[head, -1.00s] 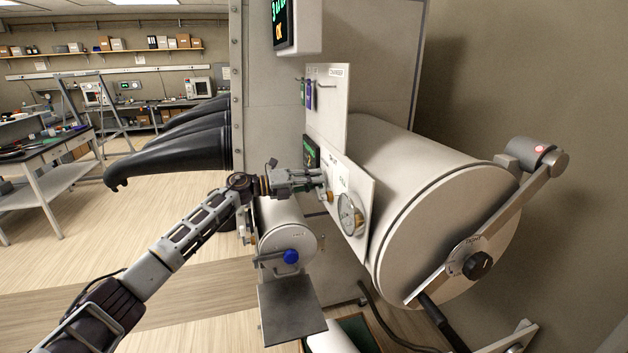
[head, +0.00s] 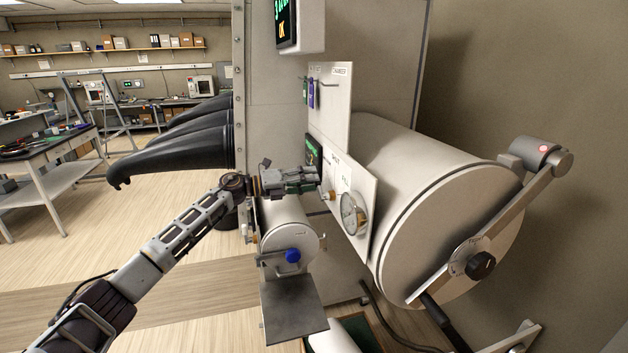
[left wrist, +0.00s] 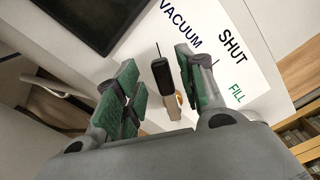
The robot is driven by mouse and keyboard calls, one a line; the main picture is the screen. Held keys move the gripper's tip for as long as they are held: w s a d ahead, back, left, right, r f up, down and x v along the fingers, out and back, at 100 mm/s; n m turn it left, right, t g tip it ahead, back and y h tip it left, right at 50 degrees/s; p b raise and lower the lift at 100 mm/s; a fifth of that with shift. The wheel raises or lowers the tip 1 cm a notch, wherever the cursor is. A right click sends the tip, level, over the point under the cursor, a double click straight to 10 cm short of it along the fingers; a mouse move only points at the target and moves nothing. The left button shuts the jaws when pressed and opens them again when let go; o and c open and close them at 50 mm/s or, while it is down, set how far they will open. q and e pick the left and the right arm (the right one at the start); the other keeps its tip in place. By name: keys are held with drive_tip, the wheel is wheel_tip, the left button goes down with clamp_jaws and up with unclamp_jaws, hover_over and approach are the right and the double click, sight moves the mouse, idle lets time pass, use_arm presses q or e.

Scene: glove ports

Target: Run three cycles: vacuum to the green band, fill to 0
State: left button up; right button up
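My left gripper (head: 318,180) is at the white valve panel (head: 365,190) on the front of the chamber. In the left wrist view its two green-padded fingers (left wrist: 162,92) are apart. A black valve handle (left wrist: 161,74) with a brass-coloured base (left wrist: 173,106) lies between them, with gaps visible on both sides. The panel (left wrist: 245,75) reads VACUUM, SHUT and FILL; the handle's exact setting is unclear. A round dial gauge (head: 353,213) sits right of the valve; its needle and any green band are too small to read. My right gripper is out of view.
A large white cylinder (head: 410,180) with a lever and black knob (head: 481,265) is on the right. A smaller cylinder (head: 287,228) with a blue knob (head: 292,256) and a flat shelf (head: 293,308) stands below my gripper. Black gloves (head: 180,150) jut out at left.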

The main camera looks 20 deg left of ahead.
use_arm(q)
drive_tip(key=v, duration=0.9)
drive_tip(key=shift+s+a, duration=0.1)
idle(7.0)
